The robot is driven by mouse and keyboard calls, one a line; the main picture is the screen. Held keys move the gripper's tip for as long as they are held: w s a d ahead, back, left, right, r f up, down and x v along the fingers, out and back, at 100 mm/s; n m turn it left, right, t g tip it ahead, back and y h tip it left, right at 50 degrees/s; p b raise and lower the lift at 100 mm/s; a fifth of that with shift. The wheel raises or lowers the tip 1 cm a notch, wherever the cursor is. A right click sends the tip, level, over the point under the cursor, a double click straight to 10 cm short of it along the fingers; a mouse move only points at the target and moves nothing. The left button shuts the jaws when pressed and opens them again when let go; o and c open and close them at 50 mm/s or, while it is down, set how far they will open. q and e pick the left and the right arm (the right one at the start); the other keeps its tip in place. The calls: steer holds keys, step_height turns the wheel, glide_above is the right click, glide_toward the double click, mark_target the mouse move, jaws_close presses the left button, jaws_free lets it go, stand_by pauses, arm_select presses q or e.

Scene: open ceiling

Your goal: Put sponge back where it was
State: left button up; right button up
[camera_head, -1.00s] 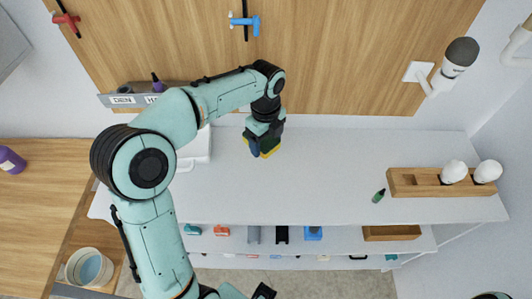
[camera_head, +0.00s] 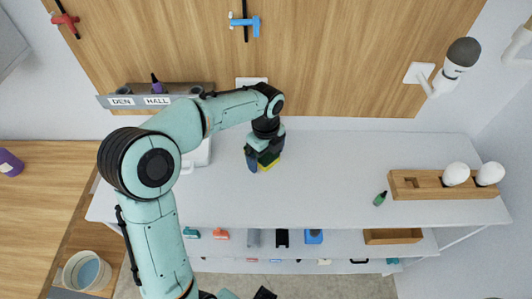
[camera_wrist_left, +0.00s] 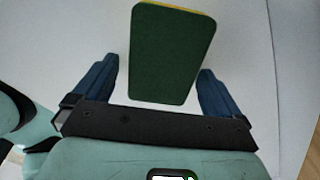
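The sponge (camera_wrist_left: 170,52), dark green on its upper face with a yellow layer below, is at the white worktop (camera_head: 330,170). In the head view only a small yellow part of the sponge (camera_head: 268,165) shows below my left gripper (camera_head: 260,160). In the left wrist view the two blue fingers of my left gripper (camera_wrist_left: 156,85) are spread, one on each side of the sponge, with a visible gap on both sides. Whether the sponge rests fully on the worktop is hard to tell.
A wooden holder (camera_head: 432,195) with two white bulbs (camera_head: 456,174) stands at the right. A small green bottle (camera_head: 380,198) lies left of it. A white case (camera_head: 197,152) is partly behind my arm. A labelled shelf (camera_head: 150,100) is on the wall. The worktop's middle is clear.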

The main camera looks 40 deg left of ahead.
arm_select(q)
steer(key=shift+r, duration=0.1)
step_height(320, 180, up, 12)
steer(key=p, duration=0.2)
arm_select(e)
steer(key=r, duration=0.1)
steer(key=w+r, duration=0.1)
steer(key=shift+w+r, duration=0.25)
steer(key=shift+r, duration=0.05)
arm_select(q)
steer(key=shift+r, duration=0.1)
